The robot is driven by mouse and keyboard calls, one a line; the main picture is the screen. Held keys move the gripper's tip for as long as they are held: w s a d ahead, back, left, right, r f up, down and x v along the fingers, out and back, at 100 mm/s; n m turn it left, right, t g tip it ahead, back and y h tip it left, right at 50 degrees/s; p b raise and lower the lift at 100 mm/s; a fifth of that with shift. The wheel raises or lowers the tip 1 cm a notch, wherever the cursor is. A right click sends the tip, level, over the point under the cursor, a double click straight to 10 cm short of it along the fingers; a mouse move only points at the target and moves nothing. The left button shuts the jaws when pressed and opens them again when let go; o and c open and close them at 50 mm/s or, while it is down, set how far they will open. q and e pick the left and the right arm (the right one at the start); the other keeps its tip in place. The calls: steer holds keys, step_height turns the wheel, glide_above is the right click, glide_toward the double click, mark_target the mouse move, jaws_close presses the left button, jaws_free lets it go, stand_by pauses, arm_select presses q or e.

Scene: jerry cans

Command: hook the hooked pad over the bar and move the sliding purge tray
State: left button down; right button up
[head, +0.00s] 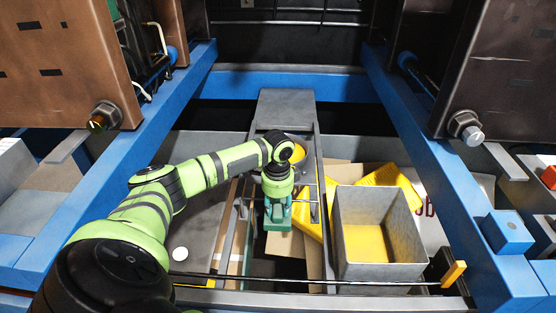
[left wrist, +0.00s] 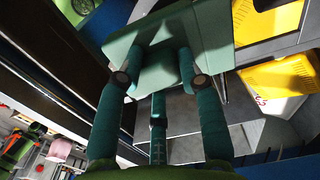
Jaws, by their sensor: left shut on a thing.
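My left gripper (head: 278,195) is shut on a teal pad (head: 277,222) and holds it above the gap between the grey rails. In the left wrist view my left gripper (left wrist: 160,80) has its teal fingers around the pad's raised middle, and the pad's flat plate (left wrist: 213,38) spreads beyond them. The pad's hook cannot be made out. A thin dark bar (head: 330,282) crosses the front, apart from the pad, with a yellow block (head: 453,273) at its right end. I cannot tell which part is the purge tray; an open grey box (head: 343,222) with a yellow floor stands right of the pad. My right gripper is not in view.
Yellow crates (head: 390,180) lie behind the grey box. A long grey channel (head: 286,108) runs back from the pad. Blue beams (head: 430,150) flank both sides, with brown panels (head: 60,60) above. A white disc (head: 180,254) lies at the front left.

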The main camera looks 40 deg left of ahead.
mark_target(277, 220)
arm_select(q)
steer(key=shift+s+d, duration=1.6)
steer(key=shift+s, duration=0.25)
steer(key=s+d, duration=0.5)
steer(key=s, duration=0.1)
steer(key=shift+s, duration=0.1)
steer(key=shift+s+d, duration=0.55)
steer(key=shift+r, duration=0.2)
steer(key=shift+r, duration=1.6)
